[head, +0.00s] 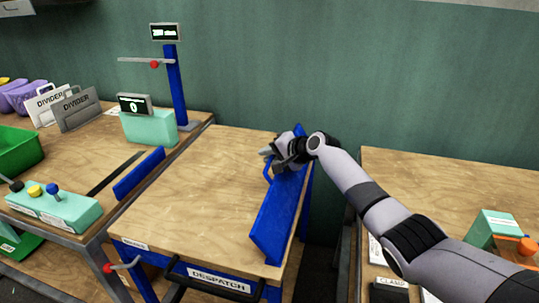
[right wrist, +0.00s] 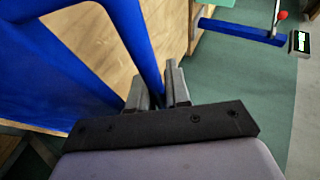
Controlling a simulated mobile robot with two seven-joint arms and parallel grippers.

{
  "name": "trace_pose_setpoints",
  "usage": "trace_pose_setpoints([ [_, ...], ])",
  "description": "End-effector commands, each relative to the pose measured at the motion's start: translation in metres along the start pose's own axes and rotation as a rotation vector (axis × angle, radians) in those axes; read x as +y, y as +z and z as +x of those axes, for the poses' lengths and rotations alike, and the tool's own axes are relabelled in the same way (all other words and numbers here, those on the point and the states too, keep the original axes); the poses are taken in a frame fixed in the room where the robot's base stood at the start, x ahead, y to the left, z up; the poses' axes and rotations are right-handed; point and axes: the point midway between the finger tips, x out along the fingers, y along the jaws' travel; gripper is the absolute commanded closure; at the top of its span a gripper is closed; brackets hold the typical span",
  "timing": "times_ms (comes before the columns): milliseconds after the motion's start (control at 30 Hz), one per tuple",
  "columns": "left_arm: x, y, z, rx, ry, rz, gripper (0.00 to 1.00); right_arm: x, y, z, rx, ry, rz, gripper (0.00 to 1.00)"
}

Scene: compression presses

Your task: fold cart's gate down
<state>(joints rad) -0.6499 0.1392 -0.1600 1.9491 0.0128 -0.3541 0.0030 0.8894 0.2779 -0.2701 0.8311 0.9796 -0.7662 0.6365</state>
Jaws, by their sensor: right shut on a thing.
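The cart (head: 200,190) has a wooden top, blue frame and a DESPATCH label on its front. Its blue gate (head: 272,222) stands up along the right edge of the top, leaning a little. A blue handle loop (head: 267,170) shows on the gate near its far end. My right gripper (head: 272,155) is at this far end, shut on the handle. In the right wrist view, the fingers (right wrist: 158,88) close around a blue bar (right wrist: 146,45), with the blue panel (right wrist: 40,75) to the left. My left gripper is not in view.
A bench with dividers (head: 75,108), a green bin (head: 18,150) and a button box (head: 52,207) stands left. A blue post (head: 175,85) rises behind. Another bench (head: 430,185) stands right, across a narrow gap. The cart top is bare.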

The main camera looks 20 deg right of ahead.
Motion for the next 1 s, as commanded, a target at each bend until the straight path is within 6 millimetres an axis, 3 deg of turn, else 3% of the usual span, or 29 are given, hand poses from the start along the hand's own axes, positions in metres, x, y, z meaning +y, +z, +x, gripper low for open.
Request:
trace_pose_setpoints([
  [67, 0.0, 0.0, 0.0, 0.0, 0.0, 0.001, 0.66, 0.01, 0.003, 0.002, -0.008, 0.019, 0.002, 1.0],
  [100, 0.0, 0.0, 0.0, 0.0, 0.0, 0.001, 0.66, 0.01, 0.003, 0.002, -0.008, 0.019, 0.002, 0.77],
  [567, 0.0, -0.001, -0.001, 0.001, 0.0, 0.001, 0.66, 0.009, 0.002, -0.002, -0.006, 0.016, 0.002, 0.77],
  [1000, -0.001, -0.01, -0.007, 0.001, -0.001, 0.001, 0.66, 0.007, 0.002, -0.045, -0.005, 0.015, 0.001, 0.77],
])
